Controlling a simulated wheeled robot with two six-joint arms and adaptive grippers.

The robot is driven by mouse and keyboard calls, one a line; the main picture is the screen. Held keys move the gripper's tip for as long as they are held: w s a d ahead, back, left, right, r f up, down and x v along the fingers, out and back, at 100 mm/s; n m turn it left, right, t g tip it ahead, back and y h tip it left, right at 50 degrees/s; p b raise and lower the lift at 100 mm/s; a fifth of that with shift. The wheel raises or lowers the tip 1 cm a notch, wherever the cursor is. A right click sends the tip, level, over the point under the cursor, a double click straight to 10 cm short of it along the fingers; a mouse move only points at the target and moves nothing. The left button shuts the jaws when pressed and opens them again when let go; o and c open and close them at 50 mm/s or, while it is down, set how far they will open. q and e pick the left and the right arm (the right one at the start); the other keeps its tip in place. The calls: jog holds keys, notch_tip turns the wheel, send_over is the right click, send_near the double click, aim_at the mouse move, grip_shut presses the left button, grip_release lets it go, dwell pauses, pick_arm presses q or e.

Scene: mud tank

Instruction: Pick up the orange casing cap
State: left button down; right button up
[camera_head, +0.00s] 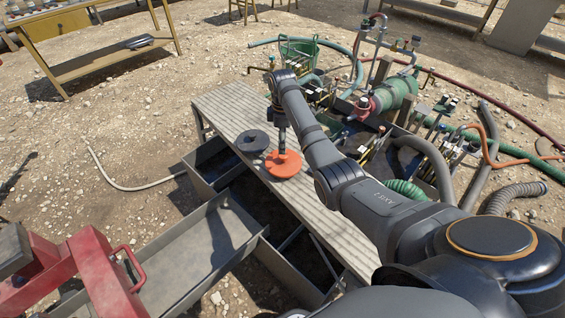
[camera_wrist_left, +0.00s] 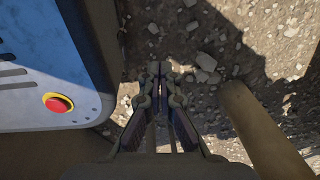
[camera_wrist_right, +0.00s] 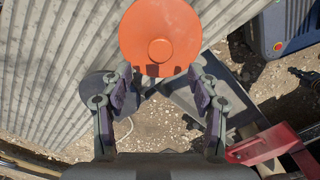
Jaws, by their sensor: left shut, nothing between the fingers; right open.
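The orange casing cap (camera_head: 287,170) is a flat round disc with a small raised hub, lying on the ribbed grey bench. In the right wrist view the cap (camera_wrist_right: 160,22) sits just beyond the fingertips. My right gripper (camera_head: 282,148) points down over the cap's far side. In its own wrist view the right gripper (camera_wrist_right: 159,78) has its fingers spread, with nothing held between them. I cannot tell whether they touch the cap. My left gripper (camera_wrist_left: 160,72) is shut and empty above stony ground. It does not show in the head view.
A dark round disc (camera_head: 252,141) lies beside the cap on the ribbed bench (camera_head: 230,103). Pipes, valves and a green pump (camera_head: 395,92) crowd the bench's right side. Grey metal troughs (camera_head: 190,258) and a red frame (camera_head: 75,270) stand to the left.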

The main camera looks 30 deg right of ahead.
aim_at(283, 156)
jog(key=shift+f, duration=0.9)
jog(key=shift+w+f, duration=0.1)
jog(key=shift+f, duration=0.5)
jog(key=f, duration=0.4)
jog(key=shift+s+d+b, duration=0.15)
jog(key=shift+s+b, duration=0.1)
jog(key=shift+b, duration=0.05)
jog(key=shift+f, duration=0.35)
pick_arm(q)
jog(key=shift+w+f, duration=0.2)
jog(key=shift+w, duration=0.3)
jog(key=shift+w+f, duration=0.15)
jog(key=shift+w, duration=0.3)
pick_arm(e)
grip_shut()
